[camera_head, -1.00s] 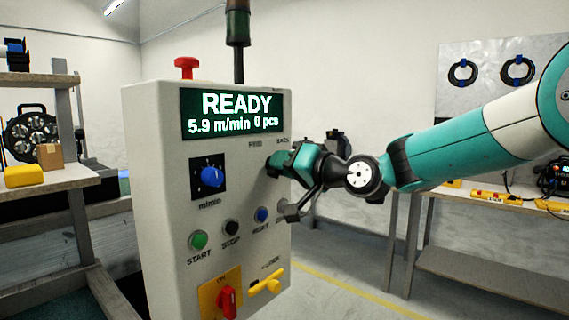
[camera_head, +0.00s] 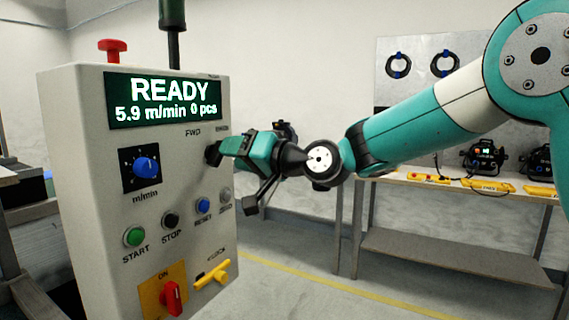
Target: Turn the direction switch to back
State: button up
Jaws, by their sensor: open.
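The grey control box (camera_head: 85,190) stands at the left, its display (camera_head: 150,100) reading READY, 5.9 m/min, 0 pcs. The direction switch below these labels is hidden by my gripper (camera_head: 213,153). My gripper is open, its fingertips at the panel right under the labels. I cannot tell whether the fingers touch the switch or which way the switch points.
The panel also has a blue speed knob (camera_head: 146,167), a green START button (camera_head: 134,237), a black STOP button (camera_head: 170,220), a blue RESET button (camera_head: 203,206), a red ON switch (camera_head: 172,298) and a yellow lock handle (camera_head: 213,274). A bench (camera_head: 420,250) stands at the right.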

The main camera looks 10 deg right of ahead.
jog(key=b+v, duration=0.2)
jog(key=v, duration=1.1)
jog(key=shift+s+d, duration=0.25)
jog(key=shift+s, duration=0.05)
jog(key=s+a+f+n+g+h, duration=0.3)
jog(key=s+f+g+h, duration=0.3)
jog(key=s+f, duration=0.6)
jog(key=s+d+f+n+g+h, duration=0.1)
jog(key=s+d+f+g+h, duration=0.15)
jog(key=s, duration=0.45)
jog(key=s+d+f+n+g+h, duration=0.1)
jog(key=s+d+f+g+h, duration=0.2)
jog(key=s, duration=0.4)
notch_tip(320, 180, up, 13)
jog(key=d+y+p, duration=0.1)
jog(key=p, duration=1.3)
jog(key=shift+w, duration=0.2)
jog(key=shift+f+t+y, duration=0.15)
jog(key=shift+t+y, duration=0.1)
